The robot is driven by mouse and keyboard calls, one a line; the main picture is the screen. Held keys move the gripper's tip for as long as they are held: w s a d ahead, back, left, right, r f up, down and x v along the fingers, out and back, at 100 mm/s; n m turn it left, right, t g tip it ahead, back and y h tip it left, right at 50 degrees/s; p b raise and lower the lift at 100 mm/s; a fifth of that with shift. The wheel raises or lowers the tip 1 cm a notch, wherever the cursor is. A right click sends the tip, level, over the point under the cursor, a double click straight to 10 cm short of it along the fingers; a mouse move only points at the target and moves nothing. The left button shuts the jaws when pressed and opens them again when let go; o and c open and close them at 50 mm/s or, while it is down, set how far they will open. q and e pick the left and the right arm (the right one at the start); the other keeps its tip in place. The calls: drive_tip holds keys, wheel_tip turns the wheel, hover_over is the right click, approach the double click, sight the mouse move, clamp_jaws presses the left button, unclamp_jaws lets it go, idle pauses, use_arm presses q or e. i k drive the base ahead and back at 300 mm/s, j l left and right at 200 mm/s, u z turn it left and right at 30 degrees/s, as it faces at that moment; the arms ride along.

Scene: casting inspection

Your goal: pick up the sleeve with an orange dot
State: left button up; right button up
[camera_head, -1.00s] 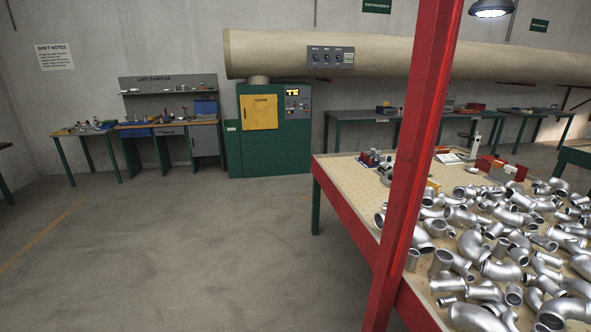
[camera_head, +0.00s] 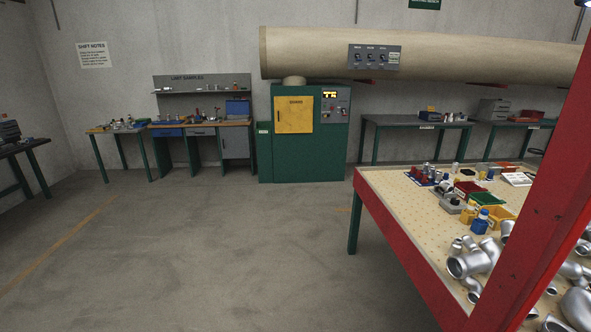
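No sleeve with an orange dot can be made out. Many silver pipe castings, mostly elbows and short tubes (camera_head: 472,262), lie piled on the pegboard-topped table (camera_head: 398,190) at the right. Any dots on them are too small to see, and part of the pile is hidden behind a red post or out of frame. Neither of my grippers is in view.
A red post (camera_head: 540,225) stands at the table's near side. Small bins (camera_head: 487,199) and fittings sit on the table. A green machine with a yellow door (camera_head: 294,115) and workbenches (camera_head: 200,124) line the wall. The floor at left and centre is clear.

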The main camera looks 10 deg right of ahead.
sight(456, 168)
drive_tip(key=i+z, duration=0.1)
drive_tip(key=i, duration=0.95)
drive_tip(key=i+z, duration=0.15)
drive_tip(key=i, duration=0.9)
drive_tip(key=i+j+z, duration=0.1)
drive_tip(key=i, duration=3.3)
drive_tip(key=i+z, duration=0.25)
drive_tip(key=i, duration=0.15)
drive_tip(key=i+z, duration=0.3)
drive_tip(key=i+j, duration=0.05)
drive_tip(key=i, duration=0.05)
